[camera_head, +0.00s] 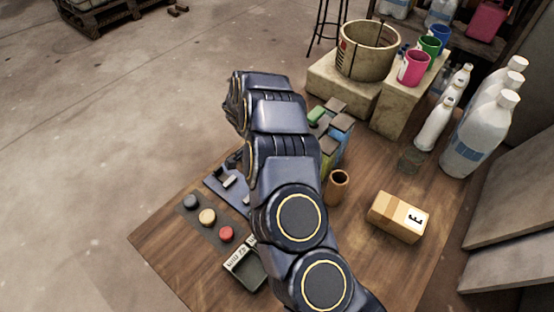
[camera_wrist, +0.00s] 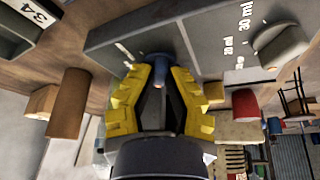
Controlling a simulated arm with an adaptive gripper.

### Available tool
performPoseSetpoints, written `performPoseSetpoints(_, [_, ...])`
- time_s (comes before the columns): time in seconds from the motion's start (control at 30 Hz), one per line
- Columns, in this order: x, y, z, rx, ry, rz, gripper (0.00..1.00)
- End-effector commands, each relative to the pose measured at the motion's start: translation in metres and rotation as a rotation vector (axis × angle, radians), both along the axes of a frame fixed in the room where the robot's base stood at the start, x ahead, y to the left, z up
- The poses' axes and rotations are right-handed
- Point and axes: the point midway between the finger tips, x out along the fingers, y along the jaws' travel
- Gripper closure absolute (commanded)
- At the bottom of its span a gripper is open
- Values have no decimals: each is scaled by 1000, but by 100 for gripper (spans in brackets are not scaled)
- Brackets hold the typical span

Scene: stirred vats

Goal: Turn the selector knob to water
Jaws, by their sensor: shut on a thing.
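My gripper (camera_wrist: 160,85) shows in the wrist view, its yellow-padded fingers closed around a small blue-grey knob, apparently the selector knob (camera_wrist: 160,63). The knob sits at a grey panel (camera_wrist: 200,45) with white marks; its pointer direction and any water label cannot be made out. Labels reading 20 ml and 30 ml show on the panel's right. In the head view the panel (camera_head: 213,184) lies on the table, and my arm hides the knob and my fingertips.
A grey button (camera_head: 191,202), a cream button (camera_head: 207,217) and a red button (camera_head: 227,234) lie in a row at left. A dark tray (camera_head: 246,272), a brown cup (camera_head: 337,188) and a cardboard box (camera_head: 398,217) stand nearby. White bottles (camera_head: 482,135) stand at right.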

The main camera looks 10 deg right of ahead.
Motion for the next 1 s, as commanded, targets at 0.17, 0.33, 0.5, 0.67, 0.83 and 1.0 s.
performPoseSetpoints(0.17, [0,0,-2,0,1,-29,100])
performPoseSetpoints(0.33, [0,0,-3,0,1,-103,100])
performPoseSetpoints(0.5, [1,0,-2,0,0,-236,100])
performPoseSetpoints(0.67, [2,-1,-3,-2,1,-384,100])
performPoseSetpoints(0.83, [3,-1,-2,1,-1,-547,100])
performPoseSetpoints(1.0, [3,-2,-3,-1,0,-702,100])
